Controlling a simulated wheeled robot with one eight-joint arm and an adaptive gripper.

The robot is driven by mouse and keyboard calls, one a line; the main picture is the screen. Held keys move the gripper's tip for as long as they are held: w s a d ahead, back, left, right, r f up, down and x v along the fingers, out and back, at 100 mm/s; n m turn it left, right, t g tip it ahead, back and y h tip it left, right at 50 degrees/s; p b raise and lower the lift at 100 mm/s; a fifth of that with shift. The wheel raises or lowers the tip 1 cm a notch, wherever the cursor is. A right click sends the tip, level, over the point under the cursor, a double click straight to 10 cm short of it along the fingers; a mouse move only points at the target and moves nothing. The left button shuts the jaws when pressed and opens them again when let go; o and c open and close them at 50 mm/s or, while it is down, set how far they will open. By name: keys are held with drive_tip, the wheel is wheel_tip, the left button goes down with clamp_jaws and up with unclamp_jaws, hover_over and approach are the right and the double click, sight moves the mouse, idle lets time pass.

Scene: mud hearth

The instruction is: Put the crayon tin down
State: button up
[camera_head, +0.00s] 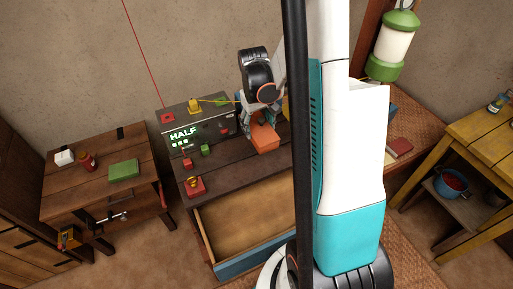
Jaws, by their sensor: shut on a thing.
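The crayon tin appears to be the orange box (265,138) in the head view, at the back middle of the dark wooden dresser (235,172). My gripper (259,116) reaches down from above and is shut on the upper part of the orange box. The fingers hide some of its top. I cannot tell whether its underside touches the dresser top or hangs just above it. My own column hides the dresser's right part.
A dark panel reading HALF (183,134) stands left of the orange box. Small green (205,150) and red (187,162) blocks and a red-based item (194,186) are near it. An open, apparently empty drawer (207,236) juts out below. The front middle of the dresser top is clear.

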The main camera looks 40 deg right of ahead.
wheel_tip(320, 180, down, 10)
drive_tip(key=shift+f+b, duration=0.2)
drive_tip(key=shift+b, duration=0.7)
drive_tip(key=shift+f, duration=0.1)
drive_tip(key=o, duration=1.6)
drive_tip(key=r+p, duration=0.1)
drive_tip(key=r, duration=0.7)
drive_tip(key=r+p, duration=0.1)
drive_tip(key=r, duration=0.3)
drive_tip(key=shift+w+a+r+p, duration=0.1)
drive_tip(key=shift+a+p, duration=0.2)
drive_tip(key=shift+a, duration=0.1)
